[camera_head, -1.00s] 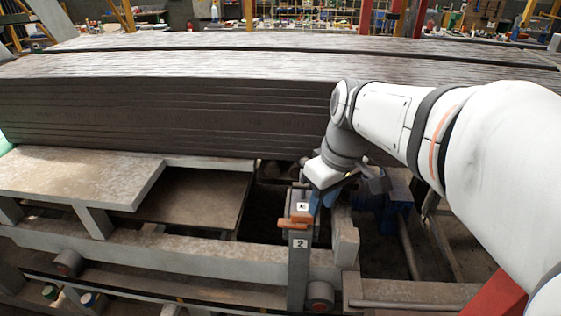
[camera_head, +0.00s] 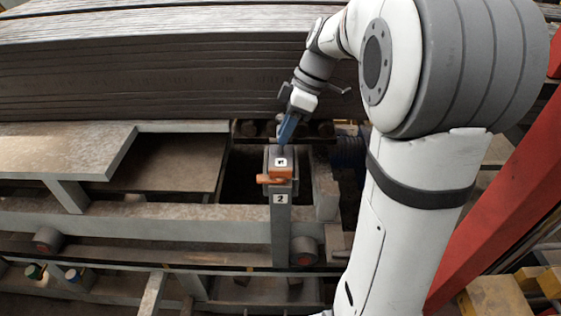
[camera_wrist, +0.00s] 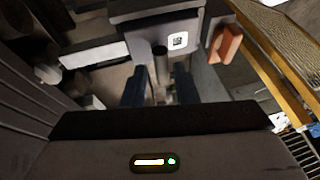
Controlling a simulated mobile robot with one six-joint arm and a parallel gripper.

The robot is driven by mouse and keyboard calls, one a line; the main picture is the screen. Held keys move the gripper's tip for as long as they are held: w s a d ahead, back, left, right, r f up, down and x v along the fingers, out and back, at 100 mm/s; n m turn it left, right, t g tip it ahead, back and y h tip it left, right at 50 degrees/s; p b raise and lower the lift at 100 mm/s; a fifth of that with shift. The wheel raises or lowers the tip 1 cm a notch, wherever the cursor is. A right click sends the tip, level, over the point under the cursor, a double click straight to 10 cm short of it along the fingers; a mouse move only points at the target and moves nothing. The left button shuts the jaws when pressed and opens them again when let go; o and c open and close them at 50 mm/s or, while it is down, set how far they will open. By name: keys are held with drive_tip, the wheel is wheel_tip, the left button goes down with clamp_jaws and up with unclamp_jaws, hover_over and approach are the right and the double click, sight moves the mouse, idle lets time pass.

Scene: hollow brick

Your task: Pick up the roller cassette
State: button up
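The roller cassette looks to be the grey upright unit (camera_head: 281,225) with a white marker tag, an orange handle (camera_head: 275,177) and a "2" label, seated in the frame in the head view. Its tag (camera_wrist: 178,41) and orange handle (camera_wrist: 225,45) also show in the wrist view. My gripper (camera_head: 285,138) has blue fingers pointing down at the cassette's top, just behind the tag. In the wrist view my gripper (camera_wrist: 160,90) has its two fingers apart, with a dark round post (camera_wrist: 160,66) in line with the gap. A clear space shows on each side of the post. I cannot tell its depth between the fingers.
A thick stack of grey slabs (camera_head: 130,85) stands close behind my gripper. Grey beams (camera_head: 120,217) and a plate (camera_head: 60,155) lie left of the cassette. A red beam (camera_head: 500,215) slants at the right. Dark open gaps flank the cassette.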

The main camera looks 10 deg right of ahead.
sight(279, 156)
drive_tip(key=shift+x, duration=1.55)
drive_tip(key=shift+c, duration=0.2)
drive_tip(key=shift+a, duration=0.1)
clamp_jaws()
drive_tip(key=shift+s+f, duration=0.15)
